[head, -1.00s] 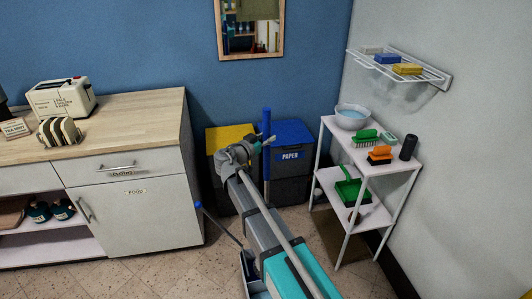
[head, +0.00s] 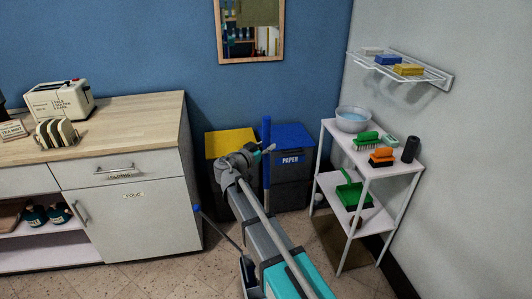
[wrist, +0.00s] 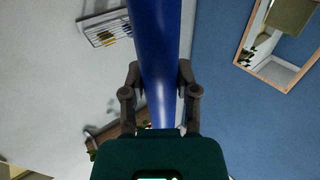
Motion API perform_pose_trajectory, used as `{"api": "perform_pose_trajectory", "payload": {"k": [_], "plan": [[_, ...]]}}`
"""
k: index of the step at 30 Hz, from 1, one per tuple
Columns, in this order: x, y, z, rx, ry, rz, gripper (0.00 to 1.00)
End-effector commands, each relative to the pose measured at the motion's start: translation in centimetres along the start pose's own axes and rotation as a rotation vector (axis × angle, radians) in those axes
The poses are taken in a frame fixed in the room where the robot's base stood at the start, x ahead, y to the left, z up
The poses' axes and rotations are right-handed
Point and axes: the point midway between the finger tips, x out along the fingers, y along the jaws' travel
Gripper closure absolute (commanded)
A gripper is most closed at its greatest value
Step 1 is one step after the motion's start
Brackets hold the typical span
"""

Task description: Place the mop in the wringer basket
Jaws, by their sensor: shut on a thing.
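My gripper (head: 266,149) is shut on the handle. In the wrist view the handle (wrist: 155,50) runs between the two dark fingers (wrist: 160,80). A dark rod with a blue tip (head: 197,208) slants down to a dark grey object (head: 250,277) on the floor, partly hidden by my arm. I cannot tell whether this object holds the wringer basket.
A yellow-lidded bin (head: 229,141) and a blue-lidded paper bin (head: 291,138) stand against the back wall. A white shelf unit (head: 400,172) with brushes and a bowl (head: 353,120) is at right. A cabinet (head: 145,222) is at left, with open floor (head: 170,275) before it.

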Motion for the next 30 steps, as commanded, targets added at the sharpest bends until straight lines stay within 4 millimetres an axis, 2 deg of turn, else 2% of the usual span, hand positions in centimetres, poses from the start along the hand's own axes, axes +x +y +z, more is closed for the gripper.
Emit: {"api": "perform_pose_trajectory", "payload": {"k": [3, 20, 21, 26, 30], "plan": [[0.0, 0.0, 0.81, -0.001, 0.002, 0.0, 1.0], [0.02, 0.01, 1.2, -0.001, 0.002, 0.0, 1.0], [0.02, 0.01, 1.15, 0.0, 0.0, 0.0, 0.55], [0.02, 0.01, 1.12, 0.0, 0.0, 0.0, 0.26], [0.03, 0.02, 1.12, 0.0, 0.0, 0.0, 0.26]]}}
